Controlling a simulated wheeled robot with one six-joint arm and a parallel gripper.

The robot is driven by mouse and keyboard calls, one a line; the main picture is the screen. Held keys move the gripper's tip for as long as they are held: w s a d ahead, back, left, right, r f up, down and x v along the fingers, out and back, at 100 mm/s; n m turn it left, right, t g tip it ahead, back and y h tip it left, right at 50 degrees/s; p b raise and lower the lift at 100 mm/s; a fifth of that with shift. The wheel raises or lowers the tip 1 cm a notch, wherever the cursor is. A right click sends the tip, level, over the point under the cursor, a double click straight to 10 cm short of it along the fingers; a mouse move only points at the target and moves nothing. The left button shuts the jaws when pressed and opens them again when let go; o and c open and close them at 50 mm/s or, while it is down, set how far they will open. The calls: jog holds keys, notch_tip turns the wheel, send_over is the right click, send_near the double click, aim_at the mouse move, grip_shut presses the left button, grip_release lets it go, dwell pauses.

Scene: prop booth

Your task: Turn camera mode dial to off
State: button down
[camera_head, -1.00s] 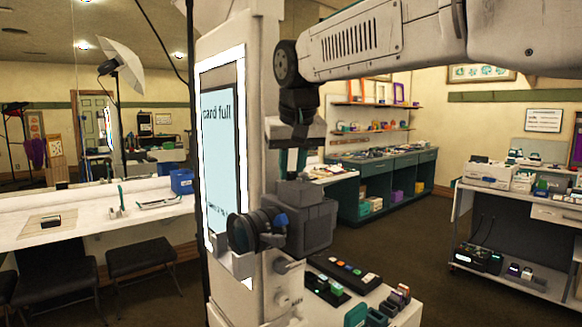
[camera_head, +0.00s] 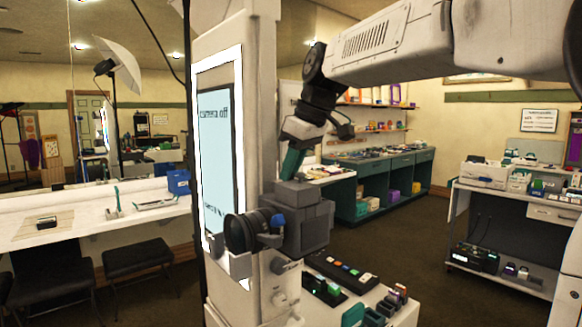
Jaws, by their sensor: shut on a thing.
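A dark grey camera (camera_head: 308,224) with a black lens (camera_head: 240,232) facing left is mounted on the white booth column (camera_head: 262,110). A grey raised block (camera_head: 297,194) tops it. My gripper (camera_head: 291,172), with teal fingers, reaches down from above and is shut on the mode dial at the camera's top. The fingers hide the dial, so its markings and exact setting cannot be read. The gripper is tilted, its wrist leaning to the right. The lit screen (camera_head: 216,150) left of the camera shows a line of text that looks like "camera off", poorly legible.
A white shelf (camera_head: 372,310) below the camera holds a black button panel (camera_head: 340,272) and small coloured items. A white counter (camera_head: 95,215) with stools is at left. Teal cabinets (camera_head: 385,178) and a white cart (camera_head: 520,225) stand behind at right. Dark floor lies open between.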

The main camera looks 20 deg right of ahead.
jog(key=shift+n, duration=0.5)
jog(key=c, duration=1.2)
grip_release()
jog(key=shift+c, duration=0.2)
jog(key=v, duration=0.7)
jog(key=shift+d+r, duration=0.2)
jog(key=shift+r, duration=0.15)
jog(key=shift+s, duration=0.1)
